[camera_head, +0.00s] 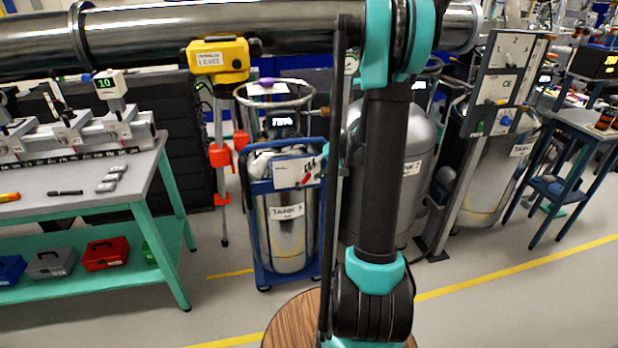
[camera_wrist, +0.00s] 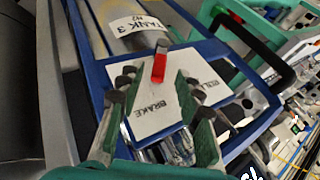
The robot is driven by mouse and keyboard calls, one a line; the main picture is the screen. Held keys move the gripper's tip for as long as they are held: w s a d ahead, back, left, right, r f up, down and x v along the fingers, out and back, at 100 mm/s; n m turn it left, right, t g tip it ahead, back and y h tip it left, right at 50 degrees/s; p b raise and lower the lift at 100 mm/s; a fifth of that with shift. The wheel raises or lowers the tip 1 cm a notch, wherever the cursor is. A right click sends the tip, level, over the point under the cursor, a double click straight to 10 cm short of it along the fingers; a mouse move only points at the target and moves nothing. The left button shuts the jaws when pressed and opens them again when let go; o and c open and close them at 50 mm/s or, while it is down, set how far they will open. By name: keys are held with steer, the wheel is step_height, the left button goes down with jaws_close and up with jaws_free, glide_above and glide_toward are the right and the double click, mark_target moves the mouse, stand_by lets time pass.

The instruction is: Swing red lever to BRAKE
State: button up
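The red lever (camera_wrist: 158,68) stands on a white plate (camera_wrist: 147,113) on the blue tank cart. The plate reads BRAKE on the left and what looks like ROLL on the right in the wrist view. The lever is nearer the plate's upper edge, between the two words; which one it is set to I cannot tell. My gripper (camera_wrist: 158,84) is open, its fingertips on either side of the lever with gaps, apparently not touching it.
The blue cart (camera_head: 252,226) carries a metal tank (camera_head: 285,240) labelled TANK 3. A workbench (camera_head: 60,188) stands left, a yellow level on a tripod (camera_head: 218,60) behind. Another tank (camera_head: 413,140) is close on the right. A round wooden top (camera_head: 285,325) is in front.

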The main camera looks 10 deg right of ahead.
steer(key=v, duration=0.8)
steer(key=shift+r, duration=0.1)
steer(key=s+a+f+h, duration=0.2)
steer(key=s, duration=0.6)
steer(key=s+a+f+n+h, duration=0.1)
steer(key=s+a+f+h, duration=0.1)
steer(key=s, duration=0.7)
steer(key=s+a+f+h, duration=0.2)
steer(key=s+a, duration=0.2)
steer(key=s, duration=0.5)
steer(key=shift+s+a+f+g, duration=0.15)
steer(key=shift+a+f+g, duration=0.05)
steer(key=shift+f+g, duration=0.15)
steer(key=shift+c, duration=0.2)
